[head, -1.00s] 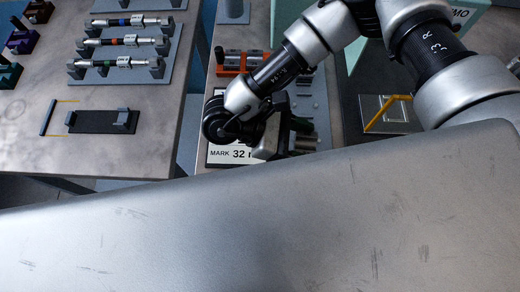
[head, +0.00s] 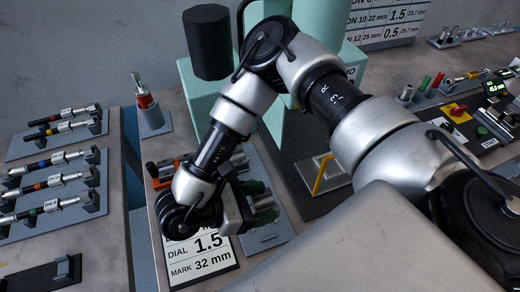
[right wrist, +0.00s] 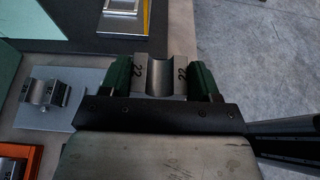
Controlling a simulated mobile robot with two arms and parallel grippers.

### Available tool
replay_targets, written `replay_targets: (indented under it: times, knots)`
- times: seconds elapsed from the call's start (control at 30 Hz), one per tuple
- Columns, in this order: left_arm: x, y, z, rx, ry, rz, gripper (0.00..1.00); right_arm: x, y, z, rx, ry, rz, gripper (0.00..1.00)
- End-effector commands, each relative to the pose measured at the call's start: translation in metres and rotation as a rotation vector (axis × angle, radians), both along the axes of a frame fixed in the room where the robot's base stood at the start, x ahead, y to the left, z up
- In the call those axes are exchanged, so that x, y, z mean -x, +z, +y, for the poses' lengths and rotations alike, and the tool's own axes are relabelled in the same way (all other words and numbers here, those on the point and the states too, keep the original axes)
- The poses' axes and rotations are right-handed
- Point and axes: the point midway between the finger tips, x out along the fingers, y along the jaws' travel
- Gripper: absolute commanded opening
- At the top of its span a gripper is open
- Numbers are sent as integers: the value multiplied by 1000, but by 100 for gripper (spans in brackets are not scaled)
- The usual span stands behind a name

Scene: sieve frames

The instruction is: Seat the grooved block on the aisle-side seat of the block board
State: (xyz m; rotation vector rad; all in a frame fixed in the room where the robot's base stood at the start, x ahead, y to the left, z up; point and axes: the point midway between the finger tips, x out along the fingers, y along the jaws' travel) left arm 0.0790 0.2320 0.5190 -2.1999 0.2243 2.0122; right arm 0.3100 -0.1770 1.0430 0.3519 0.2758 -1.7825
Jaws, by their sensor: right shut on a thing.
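My right gripper (right wrist: 160,78) is shut on a grey metal grooved block (right wrist: 158,76) marked 22. Its green fingers clasp the block from both sides, with the groove between them. In the head view my right gripper (head: 262,203) hangs over the right-hand part of the middle bench, partly hidden by its own wrist. A light grey plate (right wrist: 88,88), apparently the block board, lies left of the held block in the wrist view. Another grooved metal piece (right wrist: 45,94) sits on it. The plate also shows below the gripper in the head view (head: 268,238). My left gripper is out of view.
An orange holder (head: 165,180) is behind the wrist. Racks of rods fill the left bench.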

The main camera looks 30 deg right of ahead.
Motion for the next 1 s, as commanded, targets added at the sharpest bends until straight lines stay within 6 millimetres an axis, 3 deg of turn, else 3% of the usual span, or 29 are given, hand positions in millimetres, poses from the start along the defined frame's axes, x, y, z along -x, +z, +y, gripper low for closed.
replay_targets:
  times: [0.7,1.0]
  knots:
    - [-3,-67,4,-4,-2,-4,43,0,-71,0,1,0,0,20]
    - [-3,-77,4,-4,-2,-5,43,0,-81,0,1,0,0,20]
